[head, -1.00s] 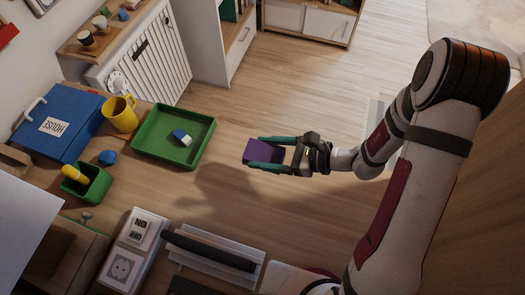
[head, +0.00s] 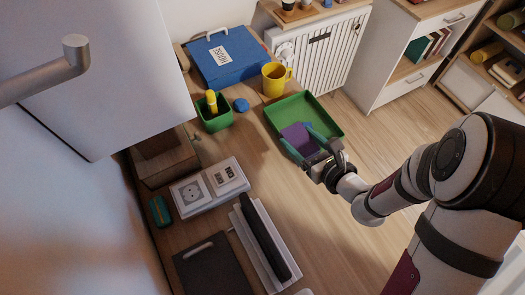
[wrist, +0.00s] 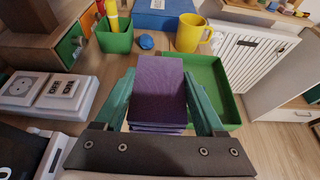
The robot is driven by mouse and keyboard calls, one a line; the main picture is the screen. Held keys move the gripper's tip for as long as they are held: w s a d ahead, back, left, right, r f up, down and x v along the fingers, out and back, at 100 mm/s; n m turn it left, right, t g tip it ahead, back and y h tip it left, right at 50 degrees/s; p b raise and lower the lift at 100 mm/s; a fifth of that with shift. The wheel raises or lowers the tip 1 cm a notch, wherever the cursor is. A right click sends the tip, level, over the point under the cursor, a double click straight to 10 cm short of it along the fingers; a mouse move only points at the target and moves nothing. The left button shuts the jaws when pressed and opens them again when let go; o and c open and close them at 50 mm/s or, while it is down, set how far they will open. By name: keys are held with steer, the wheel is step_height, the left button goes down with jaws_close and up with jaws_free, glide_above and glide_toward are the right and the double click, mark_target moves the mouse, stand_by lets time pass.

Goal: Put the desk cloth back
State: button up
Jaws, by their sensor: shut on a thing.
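The desk cloth (head: 298,136) is a purple folded block. My gripper (head: 297,140) is shut on it, with a teal finger on each side. In the wrist view the cloth (wrist: 158,88) sits between the fingers, and its folded layers show at the near edge. The green tray (head: 300,108) lies on the desk; in the head view the held cloth overlaps its near part. In the wrist view the tray (wrist: 222,92) shows behind and right of the cloth. I cannot tell how high the cloth is above the tray.
A yellow mug (head: 276,79), blue box (head: 228,60), blue round piece (head: 241,105) and green cup (head: 214,117) stand beyond or left of the tray. A white socket panel (head: 209,188) and black bar (head: 264,237) lie nearer. Open floor (head: 375,130) is on the right.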

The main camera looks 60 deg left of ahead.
glide_above(260, 155)
step_height(260, 155, down, 6)
steer(key=shift+f, duration=2.05)
steer(key=shift+f, duration=0.1)
